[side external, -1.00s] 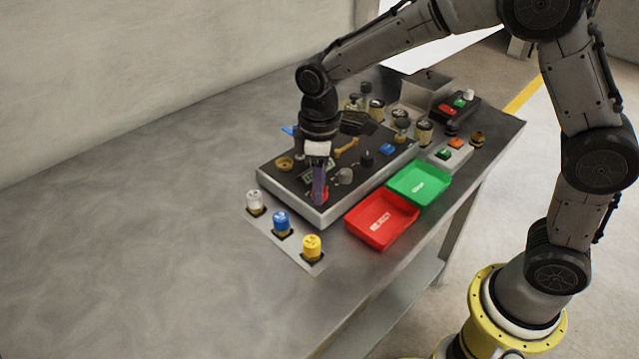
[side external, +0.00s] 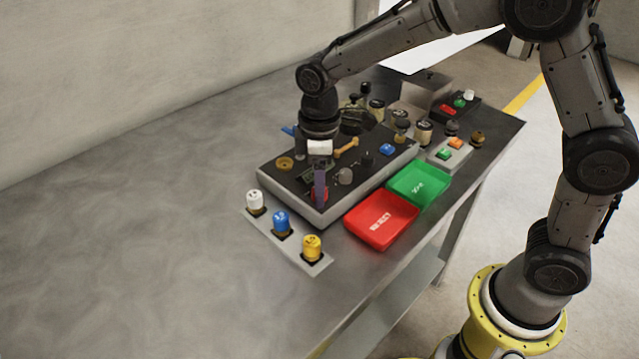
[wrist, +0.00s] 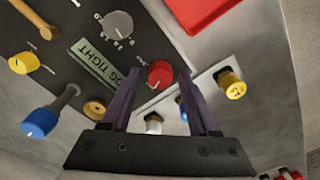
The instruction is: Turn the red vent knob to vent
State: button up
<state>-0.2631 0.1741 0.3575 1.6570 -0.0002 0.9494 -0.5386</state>
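The red vent knob (wrist: 160,74) sits on the dark panel face near its edge. In the wrist view it appears between the tips of my two purple fingers, with a gap showing on each side. In the side view the red knob (side external: 313,196) is partly hidden by a finger. My gripper (wrist: 157,76) is open and points down at the knob. Whether the tips reach down beside the knob is hard to tell.
A grey knob (wrist: 117,24) and a green label plate (wrist: 94,62) are close to the red knob. White (side external: 255,201), blue (side external: 281,222) and yellow (side external: 312,246) knobs stand on a strip in front. Red (side external: 352,229) and green (side external: 413,198) trays lie to the right.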

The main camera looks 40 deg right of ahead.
jog(key=shift+o, duration=0.2)
notch_tip(320, 180, up, 14)
jog(key=shift+f, duration=0.15)
dwell(0.5)
jog(key=s+d+r+m+t, duration=0.3)
jog(key=s+d+r, duration=0.4)
jog(key=s, duration=0.4)
jog(key=s+d+f+m+t, duration=0.2)
jog(key=s+f+m, duration=0.4)
jog(key=s+f, duration=0.3)
jog(key=s+d, duration=0.1)
jog(key=s, duration=0.1)
jog(key=shift+s+d+f+t, duration=0.25)
jog(key=shift+s+f+t, duration=0.05)
jog(key=shift+s+f, duration=0.05)
